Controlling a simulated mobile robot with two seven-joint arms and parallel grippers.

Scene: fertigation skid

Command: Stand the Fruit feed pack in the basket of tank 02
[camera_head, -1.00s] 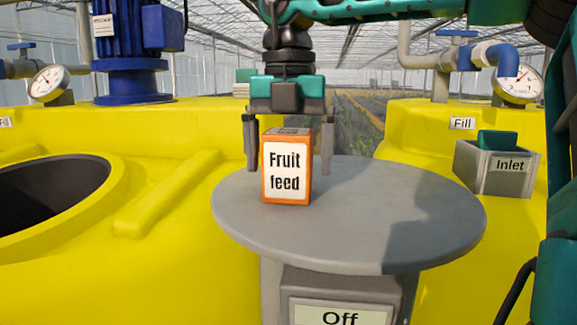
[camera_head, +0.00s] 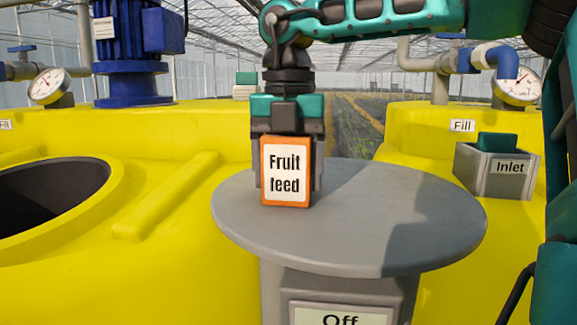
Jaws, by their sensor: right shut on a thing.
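The Fruit feed pack (camera_head: 286,172) is an orange box with a white label. It stands upright on the left part of the round grey table. My right gripper (camera_head: 287,170) comes down from above and is shut on the pack, a finger at each side. The pack appears to rest on the table top. My left gripper is not in view. No basket marked tank 02 can be made out; a grey open box labelled Inlet (camera_head: 467,171) is fixed on the yellow tank at the right, with a green thing in it.
The round grey table (camera_head: 400,222) has free room right of the pack. Below it is a sign reading Off (camera_head: 340,316). A yellow tank at the left has a dark round opening (camera_head: 45,190). Gauges, blue pipes and a blue motor (camera_head: 130,50) stand behind.

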